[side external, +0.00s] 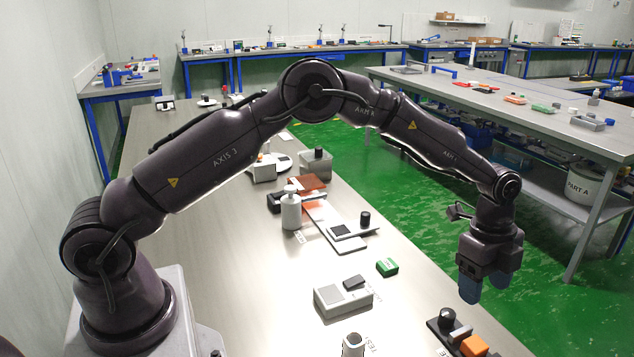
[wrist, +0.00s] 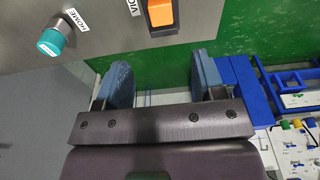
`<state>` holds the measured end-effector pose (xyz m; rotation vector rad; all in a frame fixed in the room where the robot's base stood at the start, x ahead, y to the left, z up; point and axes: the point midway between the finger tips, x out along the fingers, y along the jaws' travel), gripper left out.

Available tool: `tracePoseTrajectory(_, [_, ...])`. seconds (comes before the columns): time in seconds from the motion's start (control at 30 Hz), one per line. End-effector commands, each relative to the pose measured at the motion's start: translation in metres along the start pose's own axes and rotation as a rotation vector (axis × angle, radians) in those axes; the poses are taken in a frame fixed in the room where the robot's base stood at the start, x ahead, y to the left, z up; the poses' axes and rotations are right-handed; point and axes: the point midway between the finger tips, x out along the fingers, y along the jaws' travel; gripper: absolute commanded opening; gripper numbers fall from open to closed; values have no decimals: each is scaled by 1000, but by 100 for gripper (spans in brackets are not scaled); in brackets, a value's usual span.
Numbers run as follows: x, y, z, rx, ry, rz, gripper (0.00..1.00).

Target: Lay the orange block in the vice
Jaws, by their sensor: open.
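The orange block (side external: 474,346) sits in the dark vice (side external: 447,331) at the bench's front right edge; a rounded grey knob stands at the vice's far end. In the wrist view the orange block (wrist: 161,12) shows at the top edge inside a dark frame, beside a partly cut label reading "VIC". The block looks seated there, but its underside is hidden. My gripper (side external: 485,287) is above and beyond the vice, with its blue fingers pointing down, apart from the block. In the wrist view my gripper (wrist: 162,82) is open, with nothing between the fingers.
A teal button (wrist: 55,39) labelled HOME stands on the bench near the vice. A green block (side external: 387,268), a grey box (side external: 342,300) and a white bottle (side external: 291,211) stand further along the bench. Green floor lies beyond the bench edge, under my gripper.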

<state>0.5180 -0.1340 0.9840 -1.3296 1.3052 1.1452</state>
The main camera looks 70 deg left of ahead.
Motion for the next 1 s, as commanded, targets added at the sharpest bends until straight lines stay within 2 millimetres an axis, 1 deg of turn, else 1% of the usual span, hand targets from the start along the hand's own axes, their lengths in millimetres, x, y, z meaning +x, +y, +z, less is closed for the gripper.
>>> tracePoseTrajectory(0.03, [-13,1,1,-20,-5,-16,63])
tracePoseTrajectory(0.07, [-23,4,2,-39,-10,-25,63])
tracePoseTrajectory(0.17, [-65,16,7,-137,-28,-72,63])
tracePoseTrajectory(0.2, [-85,25,11,-191,-35,-95,63])
tracePoseTrajectory(0.27, [-113,40,17,-278,-43,-130,63])
tracePoseTrajectory(0.3, [-131,52,21,-340,-46,-154,63])
tracePoseTrajectory(0.37, [-156,71,28,-432,-47,-191,63])
tracePoseTrajectory(0.4, [-171,84,34,-494,-45,-217,63])
tracePoseTrajectory(0.47, [-192,106,42,-590,-38,-254,63])
tracePoseTrajectory(0.53, [-212,133,51,-705,-22,-297,63])
tracePoseTrajectory(0.63, [-233,174,65,-872,14,-355,63])
tracePoseTrajectory(0.73, [-244,216,78,-1040,65,-405,63])
tracePoseTrajectory(0.8, [-247,244,86,-1152,107,-434,63])
tracePoseTrajectory(0.9, [-244,277,96,-1291,170,-464,63])
tracePoseTrajectory(1.0, [-238,300,102,-1393,222,-479,63])
